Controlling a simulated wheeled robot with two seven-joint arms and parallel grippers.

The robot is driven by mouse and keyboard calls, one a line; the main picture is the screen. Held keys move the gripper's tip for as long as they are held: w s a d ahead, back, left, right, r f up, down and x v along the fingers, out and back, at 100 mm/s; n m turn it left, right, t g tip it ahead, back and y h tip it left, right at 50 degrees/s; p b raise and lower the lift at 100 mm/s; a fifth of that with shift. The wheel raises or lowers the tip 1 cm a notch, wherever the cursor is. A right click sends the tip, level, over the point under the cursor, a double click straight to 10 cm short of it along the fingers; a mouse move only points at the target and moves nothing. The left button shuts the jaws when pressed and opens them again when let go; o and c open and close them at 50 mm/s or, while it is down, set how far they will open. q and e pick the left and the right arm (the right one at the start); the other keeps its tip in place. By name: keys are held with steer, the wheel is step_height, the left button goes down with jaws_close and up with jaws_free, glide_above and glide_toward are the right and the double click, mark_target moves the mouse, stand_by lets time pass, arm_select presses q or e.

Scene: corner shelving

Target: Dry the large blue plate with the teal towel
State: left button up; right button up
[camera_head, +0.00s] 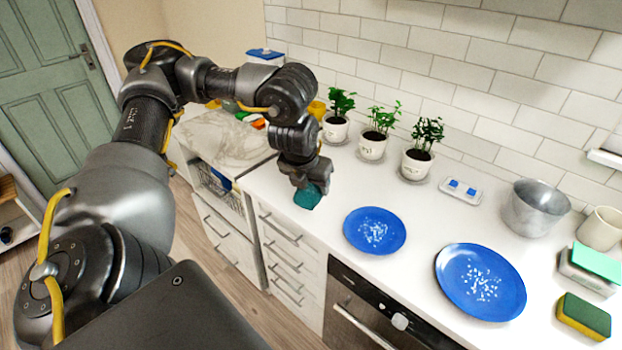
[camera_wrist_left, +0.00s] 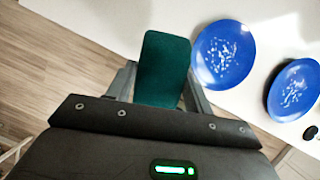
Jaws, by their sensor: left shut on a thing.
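The large blue plate (camera_head: 506,276) lies on the white counter at the right in the head view, with pale specks like droplets over its middle. It also shows at the right edge of the left wrist view (camera_wrist_left: 274,98). My left gripper (camera_head: 307,186) is shut on the teal towel (camera_head: 308,198), left of both plates and apart from them. The towel shows as a dark teal block between the fingers in the left wrist view (camera_wrist_left: 162,68). My right gripper is not in view.
A smaller blue plate (camera_head: 353,233), also specked, lies between the towel and the large plate. Several potted plants (camera_head: 372,148) line the wall. A metal bucket (camera_head: 536,210), a cream mug (camera_head: 600,229) and a yellow-green sponge (camera_head: 583,317) stand at the right.

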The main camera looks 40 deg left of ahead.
arm_select(q)
steer(key=s+d+r+n+g, duration=0.1)
steer(key=d+n+g, duration=0.3)
steer(key=n, duration=1.2)
steer(key=s+d+r+n+g+h, duration=0.1)
steer(key=d+n+g, duration=0.4)
steer(key=d+n, duration=0.8)
steer(key=s+n, duration=0.1)
steer(key=n, duration=0.2)
steer(key=shift+s+n, duration=0.3)
steer(key=shift+n, duration=0.1)
